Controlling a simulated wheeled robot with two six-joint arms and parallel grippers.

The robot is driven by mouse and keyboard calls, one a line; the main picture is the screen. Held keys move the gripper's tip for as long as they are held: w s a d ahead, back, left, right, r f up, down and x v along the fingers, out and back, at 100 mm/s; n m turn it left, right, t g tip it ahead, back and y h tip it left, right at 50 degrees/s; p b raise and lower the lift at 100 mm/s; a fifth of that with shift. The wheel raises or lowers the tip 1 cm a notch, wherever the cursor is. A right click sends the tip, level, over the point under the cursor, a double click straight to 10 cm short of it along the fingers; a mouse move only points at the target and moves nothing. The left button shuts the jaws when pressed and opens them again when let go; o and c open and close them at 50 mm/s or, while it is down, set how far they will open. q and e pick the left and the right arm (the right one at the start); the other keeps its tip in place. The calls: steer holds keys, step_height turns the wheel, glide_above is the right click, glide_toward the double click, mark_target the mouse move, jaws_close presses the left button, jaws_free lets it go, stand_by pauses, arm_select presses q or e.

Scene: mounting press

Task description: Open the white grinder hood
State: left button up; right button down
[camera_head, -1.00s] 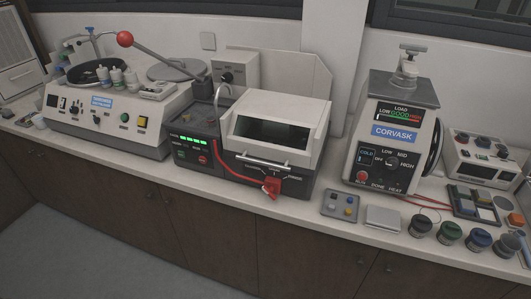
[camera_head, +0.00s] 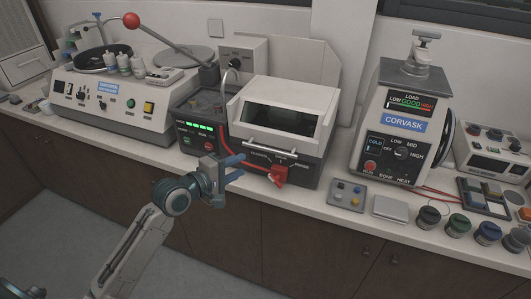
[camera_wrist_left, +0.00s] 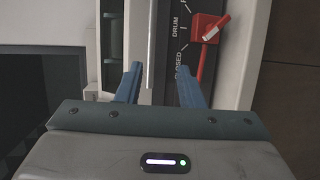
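The white grinder hood (camera_head: 285,92), a box with a dark sloping window, sits lowered on the dark grinder base in the head view. A pale bar handle (camera_head: 283,146) runs along its lower front. A red latch (camera_head: 281,174) sits on the front panel below; it also shows in the left wrist view (camera_wrist_left: 207,28), near the printed words DRUM and a partly covered label. My left gripper (camera_head: 240,168) is in front of the grinder, left of the latch. In the wrist view its blue fingers (camera_wrist_left: 158,86) are apart with nothing held between them.
A red ball-ended lever (camera_head: 133,20) rises from the left machine area behind the grinder. The CORVASK press (camera_head: 403,122) stands at the right. A small button tray (camera_head: 347,194), a pale block (camera_head: 390,208) and several jars line the counter. Space in front of the counter is open.

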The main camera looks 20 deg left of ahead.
arm_select(q)
steer(key=d+r+p+x, duration=0.1)
steer(key=r+p+x, duration=0.1)
steer(key=x, duration=0.8)
steer(key=shift+w+f, duration=0.15)
steer(key=shift+f, duration=0.2)
jaws_close()
